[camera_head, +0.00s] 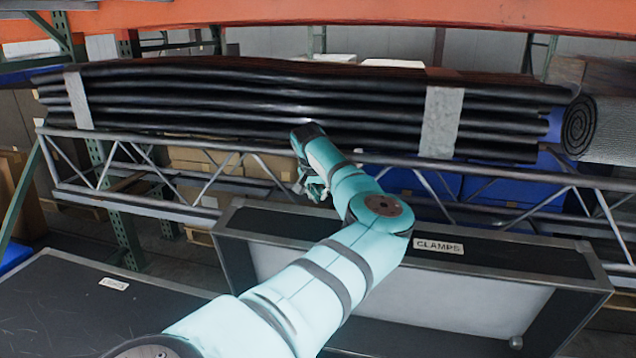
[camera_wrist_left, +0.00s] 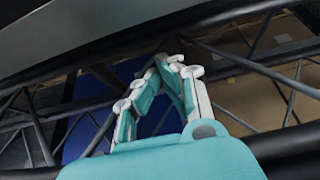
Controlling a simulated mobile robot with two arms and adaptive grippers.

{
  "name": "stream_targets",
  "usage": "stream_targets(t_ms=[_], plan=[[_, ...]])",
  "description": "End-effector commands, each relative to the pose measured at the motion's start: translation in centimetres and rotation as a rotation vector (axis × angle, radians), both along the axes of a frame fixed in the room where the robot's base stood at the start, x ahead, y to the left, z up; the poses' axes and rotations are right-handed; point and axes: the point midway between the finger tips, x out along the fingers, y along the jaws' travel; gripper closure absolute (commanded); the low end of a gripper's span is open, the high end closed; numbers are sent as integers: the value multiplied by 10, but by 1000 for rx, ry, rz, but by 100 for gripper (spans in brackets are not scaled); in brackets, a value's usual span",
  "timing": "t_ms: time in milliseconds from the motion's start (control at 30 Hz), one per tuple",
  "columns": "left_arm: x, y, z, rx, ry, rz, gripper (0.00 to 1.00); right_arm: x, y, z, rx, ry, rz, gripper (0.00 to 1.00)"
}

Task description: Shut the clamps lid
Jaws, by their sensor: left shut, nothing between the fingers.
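The clamps tote (camera_head: 520,262) is a dark case with grey metal edges and a white CLAMPS label, at the lower right in the head view. Its lid appears raised, with a pale panel (camera_head: 470,300) showing below the labelled strip. My left arm crosses in front of it and hides part of its left half. My left gripper (camera_head: 311,188) is shut and empty, above the tote's far edge and near the metal truss. In the left wrist view its teal and white fingers (camera_wrist_left: 170,62) come together. My right gripper is not in view.
A metal truss beam (camera_head: 240,148) runs behind the totes. Black strapped rolls (camera_head: 270,95) lie above it, with a grey coiled roll (camera_head: 580,127) at right. Another dark labelled tote (camera_head: 60,300) lies at lower left. An orange rack beam (camera_head: 400,12) spans the top.

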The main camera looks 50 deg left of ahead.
Motion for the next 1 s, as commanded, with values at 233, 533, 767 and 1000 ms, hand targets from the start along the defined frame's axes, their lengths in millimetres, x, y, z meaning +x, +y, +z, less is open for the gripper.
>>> stream_targets(t_ms=[233,533,767,1000], plan=[[-20,-17,-1,1,-2,3,100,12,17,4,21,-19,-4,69],[-29,-25,-4,2,0,2,100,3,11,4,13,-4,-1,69],[-29,-25,-4,2,0,2,100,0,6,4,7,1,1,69],[-23,-24,-4,13,-10,2,100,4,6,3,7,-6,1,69]])
